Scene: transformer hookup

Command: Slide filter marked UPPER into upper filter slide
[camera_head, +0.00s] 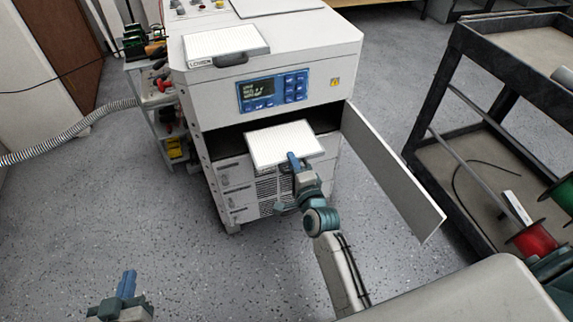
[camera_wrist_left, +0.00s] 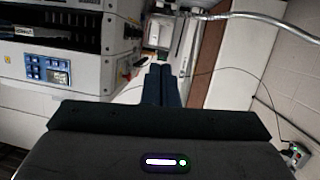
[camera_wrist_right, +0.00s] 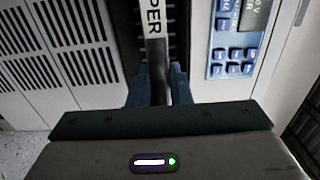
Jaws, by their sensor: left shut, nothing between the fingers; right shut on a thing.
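The white filter (camera_head: 283,143) is held level at the dark opening (camera_head: 225,139) under the cabinet's control panel. The right wrist view shows its edge label (camera_wrist_right: 152,20), of which "PER" is readable. My right gripper (camera_head: 293,162) is shut on the filter's front handle (camera_wrist_right: 157,85). The filter's far edge is at the opening; I cannot tell how far inside it is. The slide rails are hidden. My left gripper (camera_head: 128,280) is shut and empty, low at the left, away from the cabinet. It also shows in the left wrist view (camera_wrist_left: 160,72).
A second filter (camera_head: 225,42), its label seeming to read LOWER, lies on top of the white cabinet (camera_head: 310,45). The cabinet door (camera_head: 390,175) hangs open at the right, beside my right arm. A dark cart (camera_head: 480,110) stands farther right. Floor at the left is clear.

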